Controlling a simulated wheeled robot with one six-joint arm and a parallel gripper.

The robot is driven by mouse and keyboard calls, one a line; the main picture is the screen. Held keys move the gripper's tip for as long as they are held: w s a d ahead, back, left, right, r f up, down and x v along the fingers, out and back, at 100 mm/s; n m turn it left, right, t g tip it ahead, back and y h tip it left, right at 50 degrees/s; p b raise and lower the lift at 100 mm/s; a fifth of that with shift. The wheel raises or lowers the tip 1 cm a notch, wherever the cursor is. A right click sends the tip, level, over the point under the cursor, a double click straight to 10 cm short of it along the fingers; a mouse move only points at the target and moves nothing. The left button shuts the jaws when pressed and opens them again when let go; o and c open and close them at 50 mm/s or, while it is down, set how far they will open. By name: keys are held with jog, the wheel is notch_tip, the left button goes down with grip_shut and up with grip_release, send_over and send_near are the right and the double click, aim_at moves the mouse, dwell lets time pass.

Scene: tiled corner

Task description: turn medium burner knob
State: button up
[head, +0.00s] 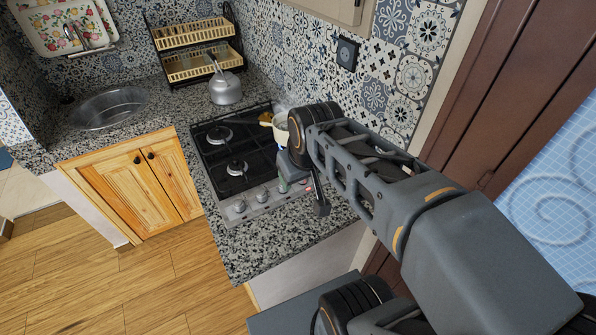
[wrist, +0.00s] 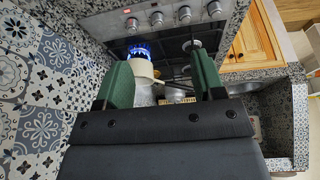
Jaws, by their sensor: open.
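The stove's metal front panel (head: 252,203) carries a row of several round knobs. In the head view the left knob (head: 239,207) and a middle knob (head: 262,195) are clear; my gripper partly hides the right end. The wrist view shows knobs across the panel, including one at its left (wrist: 132,24), two in the middle (wrist: 157,18) (wrist: 184,14) and one at the right (wrist: 214,9). No label shows which is the medium one. My gripper (wrist: 162,65) is open and empty, its green fingers apart. In the head view, it (head: 288,178) is over the stove's front right.
A light pot (head: 281,130) stands on the stove's right side; the wrist view shows blue flame (wrist: 144,48) near it. A grey kettle (head: 224,88) stands behind the stove, near a dish rack (head: 190,65). The patterned wall is close on the right.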

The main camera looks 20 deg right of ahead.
jog(key=w+d+f+n+g+b, duration=0.25)
jog(key=w+d+f, duration=0.25)
jog(key=w, duration=0.4)
jog(key=w+d+f+n+g+b, duration=0.2)
jog(key=w+d+f+b, duration=0.15)
jog(key=w, duration=0.65)
jog(key=shift+y, duration=0.3)
jog(key=f, duration=0.4)
jog(key=f+p, duration=0.1)
jog(key=f, duration=0.4)
jog(key=d+f, duration=0.1)
jog(key=f, duration=0.3)
jog(key=shift+f, duration=0.3)
jog(key=shift+f+p, duration=0.3)
jog(key=shift+f, duration=0.6)
jog(key=c, duration=0.9)
